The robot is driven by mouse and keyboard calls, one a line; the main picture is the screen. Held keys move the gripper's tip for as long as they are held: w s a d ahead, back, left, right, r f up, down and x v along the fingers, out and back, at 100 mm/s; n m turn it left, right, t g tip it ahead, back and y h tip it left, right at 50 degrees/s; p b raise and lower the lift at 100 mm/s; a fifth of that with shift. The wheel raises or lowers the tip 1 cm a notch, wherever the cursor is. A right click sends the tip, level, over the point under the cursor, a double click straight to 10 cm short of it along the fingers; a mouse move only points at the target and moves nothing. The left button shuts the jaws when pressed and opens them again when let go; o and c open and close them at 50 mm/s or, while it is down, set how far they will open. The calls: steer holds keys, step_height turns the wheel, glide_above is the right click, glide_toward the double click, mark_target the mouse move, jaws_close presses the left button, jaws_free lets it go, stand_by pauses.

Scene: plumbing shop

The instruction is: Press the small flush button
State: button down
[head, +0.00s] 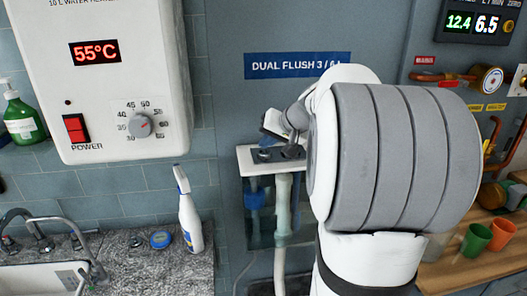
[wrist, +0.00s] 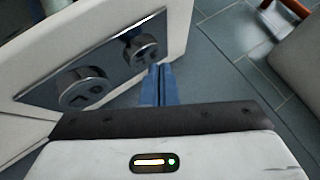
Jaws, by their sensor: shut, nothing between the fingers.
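The flush plate is a shiny strip (wrist: 112,68) on the white cistern top, with two round chrome buttons. One button (wrist: 82,90) is at its near left end in the wrist view and looks larger; the other button (wrist: 142,50) is at the far right end and looks smaller. Both carry marks too blurred to read. My gripper (wrist: 158,69) is shut and empty, its blue fingertips beside the far button; I cannot tell if they touch it. In the head view my gripper (head: 270,132) is above the plate (head: 252,158), its fingertips not clearly seen.
A blue "DUAL FLUSH" sign (head: 297,66) is on the wall above the cistern. A white water heater (head: 110,30), a spray bottle (head: 188,212) and a sink (head: 45,278) stand left. Orange (head: 502,234) and green (head: 476,240) cups are on the right bench.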

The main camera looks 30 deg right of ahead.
mark_target(267, 153)
steer(key=shift+r, duration=0.1)
steer(key=shift+r+p, duration=1.6)
steer(key=shift+r, duration=1.35)
steer(key=shift+f, duration=0.1)
